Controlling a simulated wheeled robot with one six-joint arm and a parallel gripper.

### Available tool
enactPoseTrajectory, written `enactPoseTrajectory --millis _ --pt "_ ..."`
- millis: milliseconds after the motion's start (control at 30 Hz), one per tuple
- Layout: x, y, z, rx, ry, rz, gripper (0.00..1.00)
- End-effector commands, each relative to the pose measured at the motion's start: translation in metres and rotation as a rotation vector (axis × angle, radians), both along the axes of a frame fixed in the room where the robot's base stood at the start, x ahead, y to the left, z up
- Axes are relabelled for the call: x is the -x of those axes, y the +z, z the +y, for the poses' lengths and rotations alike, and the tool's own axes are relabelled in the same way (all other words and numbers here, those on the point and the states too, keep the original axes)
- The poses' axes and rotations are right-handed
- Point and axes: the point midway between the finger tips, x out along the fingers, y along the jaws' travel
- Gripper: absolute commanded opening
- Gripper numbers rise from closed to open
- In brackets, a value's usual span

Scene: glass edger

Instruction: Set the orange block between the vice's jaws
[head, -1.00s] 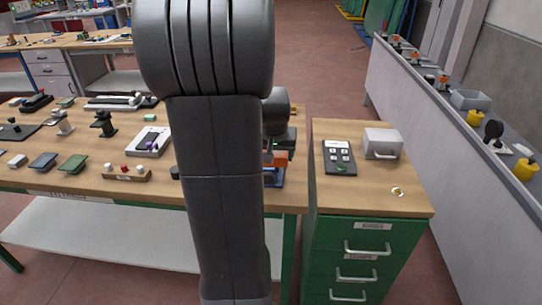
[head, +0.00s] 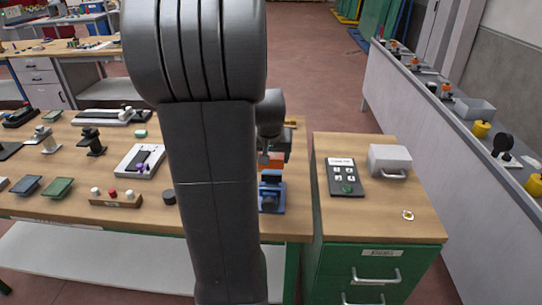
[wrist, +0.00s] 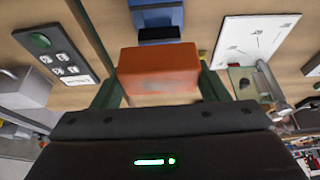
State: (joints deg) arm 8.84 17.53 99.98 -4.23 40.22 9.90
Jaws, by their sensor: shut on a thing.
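The orange block (wrist: 158,72) is held between the two fingers of my gripper (wrist: 160,84), one on each side of it in the wrist view. In the head view the block (head: 275,160) shows just right of my arm, partly hidden by it. The blue vice (head: 272,197) stands on the wooden bench, below the block in the picture and apart from it. In the wrist view the vice (wrist: 157,16) is at the top edge, beyond the block, with dark jaws. Its jaw gap is hard to make out.
On the green drawer cabinet to the right are a dark keypad panel (head: 345,176) and a grey box (head: 389,160). A narrow gap separates bench and cabinet.

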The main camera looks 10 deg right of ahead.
Motion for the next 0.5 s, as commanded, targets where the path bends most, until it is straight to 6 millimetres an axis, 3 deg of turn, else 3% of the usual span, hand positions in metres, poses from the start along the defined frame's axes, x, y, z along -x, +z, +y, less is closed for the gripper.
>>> enactPoseTrajectory --millis 500 --pt "0.0 -0.045 0.0 0.0 0.0 0.0 0.45"
